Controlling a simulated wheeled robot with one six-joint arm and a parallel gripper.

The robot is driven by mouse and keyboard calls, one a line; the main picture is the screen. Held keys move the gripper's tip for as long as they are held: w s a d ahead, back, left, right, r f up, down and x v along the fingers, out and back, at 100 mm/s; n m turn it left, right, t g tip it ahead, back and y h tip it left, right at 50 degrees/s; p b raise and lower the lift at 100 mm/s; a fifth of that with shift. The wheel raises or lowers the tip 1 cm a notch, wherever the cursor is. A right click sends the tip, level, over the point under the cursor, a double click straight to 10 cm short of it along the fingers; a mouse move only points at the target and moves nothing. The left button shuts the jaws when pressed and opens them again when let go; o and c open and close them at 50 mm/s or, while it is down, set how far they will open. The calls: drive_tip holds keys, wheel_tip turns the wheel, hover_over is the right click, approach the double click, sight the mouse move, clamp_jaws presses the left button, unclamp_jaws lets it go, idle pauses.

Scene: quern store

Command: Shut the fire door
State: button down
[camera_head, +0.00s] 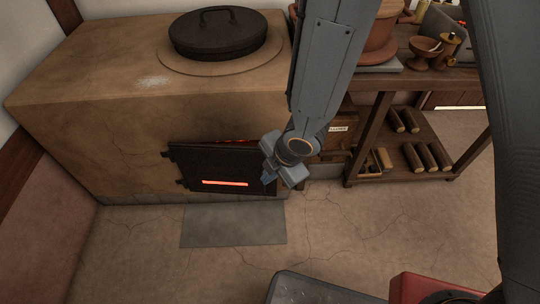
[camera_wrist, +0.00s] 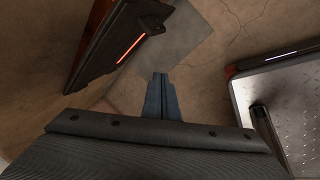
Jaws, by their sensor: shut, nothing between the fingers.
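The fire door (camera_head: 222,167) is a dark metal plate with a glowing orange slot, low on the front of the clay oven (camera_head: 110,125). Its hinges show at its left edge. Red glow shows above its top edge, so it looks a little ajar; how far is hard to tell. My gripper (camera_head: 268,179) is shut and empty, at the door's right end, hiding part of it. In the wrist view the door (camera_wrist: 110,45) stands at the upper left, and my closed blue fingers (camera_wrist: 162,98) are to its right, apart from it in the picture.
A grey floor plate (camera_head: 233,225) lies in front of the oven. A black lidded pot (camera_head: 218,33) sits on top. A wooden shelf table (camera_head: 395,80) with pottery and logs stands to the right. The cracked floor (camera_head: 400,220) is mostly clear.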

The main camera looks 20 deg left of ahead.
wheel_tip(320, 180, up, 4)
drive_tip(key=w+d+m+t+y, duration=0.2)
drive_tip(key=w+d+m+t, duration=0.1)
drive_tip(key=m, duration=0.6)
drive_tip(key=shift+w+a+f+b, duration=0.65)
drive_tip(key=shift+w+a+f, duration=0.35)
drive_tip(key=shift+w+f, duration=0.3)
drive_tip(key=shift+w+a+f+b, duration=0.65)
drive_tip(key=shift+w+a+f, duration=0.4)
drive_tip(key=shift+w+f, duration=0.2)
drive_tip(key=shift+w+a+f+b, duration=0.65)
drive_tip(key=shift+w+a+f, duration=0.35)
drive_tip(key=shift+w+f, duration=0.25)
